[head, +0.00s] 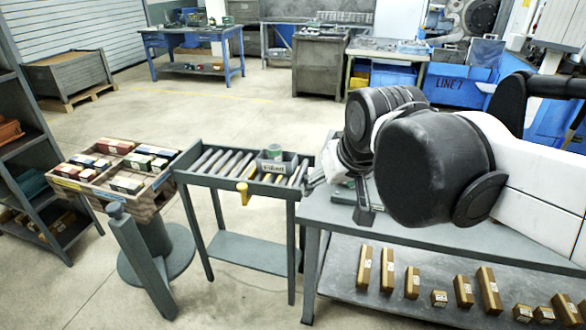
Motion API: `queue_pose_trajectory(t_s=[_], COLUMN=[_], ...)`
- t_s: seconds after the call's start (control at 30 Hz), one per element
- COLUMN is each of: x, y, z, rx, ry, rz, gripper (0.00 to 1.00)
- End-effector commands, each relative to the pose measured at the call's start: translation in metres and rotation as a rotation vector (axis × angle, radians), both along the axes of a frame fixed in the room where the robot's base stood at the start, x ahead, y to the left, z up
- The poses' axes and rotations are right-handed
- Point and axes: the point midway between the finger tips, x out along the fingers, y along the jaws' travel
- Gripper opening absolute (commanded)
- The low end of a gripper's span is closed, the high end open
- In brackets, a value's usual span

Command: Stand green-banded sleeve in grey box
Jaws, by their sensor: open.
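The grey box (266,166) is small, carries a white label, and sits toward the right end of the narrow tray table. A small pale, greenish round piece (275,152) shows upright at the box's top; it may be the green-banded sleeve, but it is too small to be sure. My gripper (343,198) is low over the left end of the grey bench, to the right of the box and apart from it. It is open, and I see nothing between its fingers. My large black arm links hide part of it and much of the bench top.
The tray table (185,179) holds several metal rods beside the box, with a yellow piece (243,192) at its front edge. A partitioned crate (152,203) of small boxes stands left. The grey bench (440,235) has several brass-coloured blocks on its lower shelf. Open floor lies behind.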

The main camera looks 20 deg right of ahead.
Motion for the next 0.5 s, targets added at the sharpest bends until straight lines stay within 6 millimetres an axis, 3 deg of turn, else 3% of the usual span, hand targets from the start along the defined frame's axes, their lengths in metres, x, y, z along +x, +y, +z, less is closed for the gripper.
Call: queue_pose_trajectory(t_s=[0.03, 0.2, 0.3, 0.5], x=[-0.017, -0.057, -0.071, -0.081], y=[0.000, 0.000, 0.000, 0.000], z=[-0.009, -0.035, -0.047, -0.055], rx=[0.000, 0.002, 0.003, 0.003], ry=[-0.006, -0.023, -0.030, -0.035], rz=[-0.001, -0.007, -0.009, -0.011], gripper=[0.65, 0.65, 0.65, 0.65])
